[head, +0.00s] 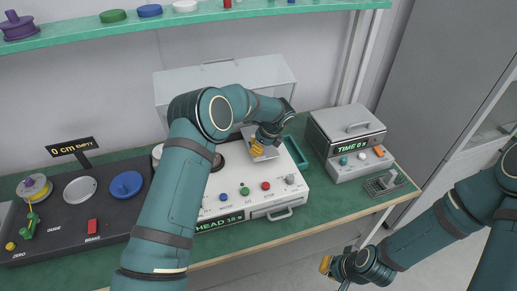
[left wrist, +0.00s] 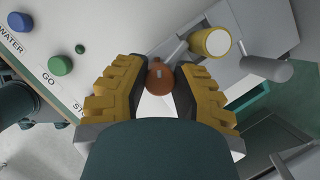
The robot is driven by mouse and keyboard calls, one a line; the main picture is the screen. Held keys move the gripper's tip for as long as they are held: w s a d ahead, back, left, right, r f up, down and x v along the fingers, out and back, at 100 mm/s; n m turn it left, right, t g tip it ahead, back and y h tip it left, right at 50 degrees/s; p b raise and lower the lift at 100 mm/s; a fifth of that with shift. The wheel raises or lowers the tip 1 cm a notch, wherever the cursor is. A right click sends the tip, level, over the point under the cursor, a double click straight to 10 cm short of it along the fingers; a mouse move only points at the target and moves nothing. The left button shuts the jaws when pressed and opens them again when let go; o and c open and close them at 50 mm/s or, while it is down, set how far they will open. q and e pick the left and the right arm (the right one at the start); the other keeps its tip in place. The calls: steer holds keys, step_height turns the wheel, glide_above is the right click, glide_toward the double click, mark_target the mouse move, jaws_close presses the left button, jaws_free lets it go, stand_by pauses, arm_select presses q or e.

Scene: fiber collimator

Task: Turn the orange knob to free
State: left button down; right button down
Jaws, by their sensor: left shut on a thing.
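The orange knob (left wrist: 160,77) shows in the left wrist view, between the two yellow-padded fingers of my left gripper (left wrist: 160,90). The fingers are shut on it from both sides, and its pointing direction is hard to make out. In the head view my left gripper (head: 257,147) is over the right part of the white device (head: 235,180), and the knob is hidden behind it. My right gripper (head: 328,265) hangs at the bottom, off the table's front edge and away from the device; its opening is too small to tell.
Beside the knob are a yellow-ended cylinder (left wrist: 213,42) and a grey rod (left wrist: 265,68). A grey timer box (head: 350,140) with its own small orange button stands at the right. A dark panel (head: 70,225) with several controls lies at the left. A shelf (head: 100,30) runs above.

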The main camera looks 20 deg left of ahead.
arm_select(q)
steer(key=n+g, duration=0.1)
steer(key=n, duration=0.2)
steer(key=shift+f+n+g+b, duration=0.1)
steer(key=shift+n+g+b, duration=0.2)
steer(key=shift+n+b, duration=0.1)
steer(key=n+g, duration=0.1)
steer(key=n, duration=0.2)
steer(key=shift+n+h+b, duration=0.3)
steer(key=n+g, duration=0.1)
steer(key=n, duration=0.2)
steer(key=shift+n+h, duration=0.3)
steer(key=shift+h, duration=0.1)
steer(key=shift+s+n+g+h+b, duration=0.1)
steer(key=shift+n+g+h+b, duration=0.45)
steer(key=shift+n, duration=1.35)
steer(key=shift+d, duration=0.1)
steer(key=c, duration=0.8)
jaws_free()
steer(key=shift+o, duration=0.4)
